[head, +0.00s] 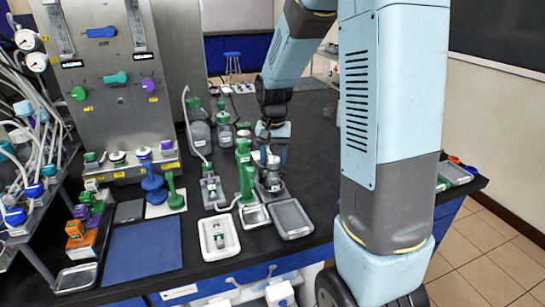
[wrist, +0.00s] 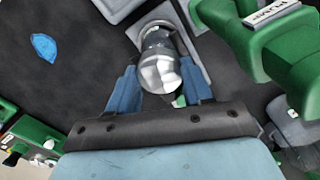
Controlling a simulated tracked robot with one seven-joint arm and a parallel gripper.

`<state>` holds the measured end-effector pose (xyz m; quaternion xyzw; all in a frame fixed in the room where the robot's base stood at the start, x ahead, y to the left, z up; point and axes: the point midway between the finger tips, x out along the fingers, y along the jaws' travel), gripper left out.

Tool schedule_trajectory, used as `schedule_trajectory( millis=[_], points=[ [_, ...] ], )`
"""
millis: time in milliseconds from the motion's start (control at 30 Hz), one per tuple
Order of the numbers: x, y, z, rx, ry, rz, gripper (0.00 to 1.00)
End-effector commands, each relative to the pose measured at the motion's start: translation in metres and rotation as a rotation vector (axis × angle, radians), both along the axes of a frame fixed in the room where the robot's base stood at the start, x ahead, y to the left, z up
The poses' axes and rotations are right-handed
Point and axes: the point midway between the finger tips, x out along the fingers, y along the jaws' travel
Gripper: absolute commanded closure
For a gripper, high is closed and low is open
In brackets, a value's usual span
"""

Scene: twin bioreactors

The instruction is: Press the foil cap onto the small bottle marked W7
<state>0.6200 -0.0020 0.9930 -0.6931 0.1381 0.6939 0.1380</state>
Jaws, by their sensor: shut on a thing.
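My gripper (wrist: 160,78) is shut on a crumpled, shiny silver foil cap (wrist: 158,72), with a blue finger on each side of it. In the head view my gripper (head: 271,150) is small and partly hidden by my arm, and the silver foil (head: 273,161) shows below it. A grey, glassy round body (head: 271,184) is directly under the foil; it also shows beyond the foil in the wrist view (wrist: 156,34). I cannot tell whether foil and body touch. No W7 mark is readable, so I cannot confirm which bottle this is.
Green-topped equipment (head: 245,175) stands close on the left; green blocks (wrist: 280,45) crowd the wrist view's right. A grey tray (head: 292,218) and a white tray (head: 220,238) lie in front. Larger bottles (head: 224,130) stand behind. Dark bench (head: 320,125) is clear to the right.

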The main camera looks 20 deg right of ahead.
Motion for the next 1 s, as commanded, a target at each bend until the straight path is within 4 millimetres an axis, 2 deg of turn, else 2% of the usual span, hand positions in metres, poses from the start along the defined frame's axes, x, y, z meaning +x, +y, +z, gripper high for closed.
schedule_trajectory(
  millis=[867, 900, 1000],
  points=[
    [0.0001, 0.0005, -0.0018, 0.0, 0.0, 0.001, 0.78],
    [0.0001, 0.0005, -0.0018, 0.0, 0.0, 0.001, 0.48],
    [0.0001, 0.0005, -0.0018, 0.0, 0.0, 0.001, 0.39]
  ],
)
